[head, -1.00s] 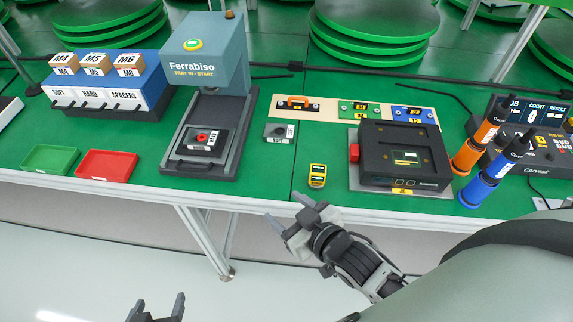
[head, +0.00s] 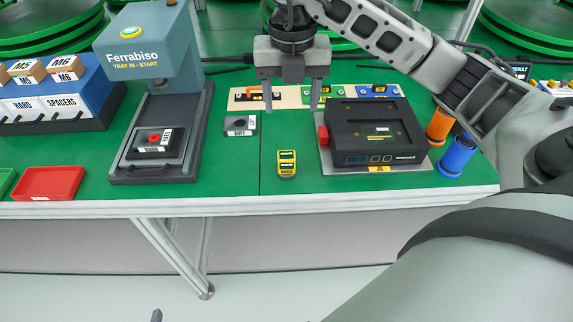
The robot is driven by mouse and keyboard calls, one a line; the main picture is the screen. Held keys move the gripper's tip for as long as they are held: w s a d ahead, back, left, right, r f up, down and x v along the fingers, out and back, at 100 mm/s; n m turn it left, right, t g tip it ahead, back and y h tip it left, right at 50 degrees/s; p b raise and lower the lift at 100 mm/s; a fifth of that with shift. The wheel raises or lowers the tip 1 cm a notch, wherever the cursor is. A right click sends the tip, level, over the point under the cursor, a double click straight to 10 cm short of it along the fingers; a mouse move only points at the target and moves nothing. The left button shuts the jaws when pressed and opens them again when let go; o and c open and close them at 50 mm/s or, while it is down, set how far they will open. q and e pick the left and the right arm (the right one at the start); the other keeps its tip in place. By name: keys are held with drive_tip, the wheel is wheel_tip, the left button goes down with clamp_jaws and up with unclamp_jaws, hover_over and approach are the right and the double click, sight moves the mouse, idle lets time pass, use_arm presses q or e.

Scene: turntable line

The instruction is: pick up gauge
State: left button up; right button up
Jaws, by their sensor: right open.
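The gauge (head: 286,163), a small yellow handheld device with a dark display, lies on the green table top near the front edge, left of the black fixture. My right gripper (head: 290,95) points down above the table, behind the gauge in the picture. Its two fingers are spread apart with nothing between them, and it is clear of the gauge. Only a small tip of my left gripper (head: 156,315) shows at the bottom edge, so its jaws cannot be judged.
A black fixture (head: 348,147) with a red knob stands right of the gauge. A small grey block (head: 239,124) lies to its left behind. The Ferrabiso press (head: 150,60), a red tray (head: 48,183) and orange and blue cylinders (head: 457,156) stand farther out. Green table around the gauge is free.

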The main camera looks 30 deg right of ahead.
hover_over(287, 155)
drive_tip(key=f, duration=0.9)
drive_tip(key=shift+s+d+f, duration=0.15)
drive_tip(key=shift+d, duration=0.15)
drive_tip(key=shift+a+f, duration=0.2)
drive_tip(key=shift+f, duration=1.2)
drive_tip(key=shift+a+f, duration=0.15)
drive_tip(key=shift+f, duration=1.2)
drive_tip(key=shift+w, duration=0.2)
drive_tip(key=c, duration=1.2)
drive_tip(key=shift+r, duration=0.1)
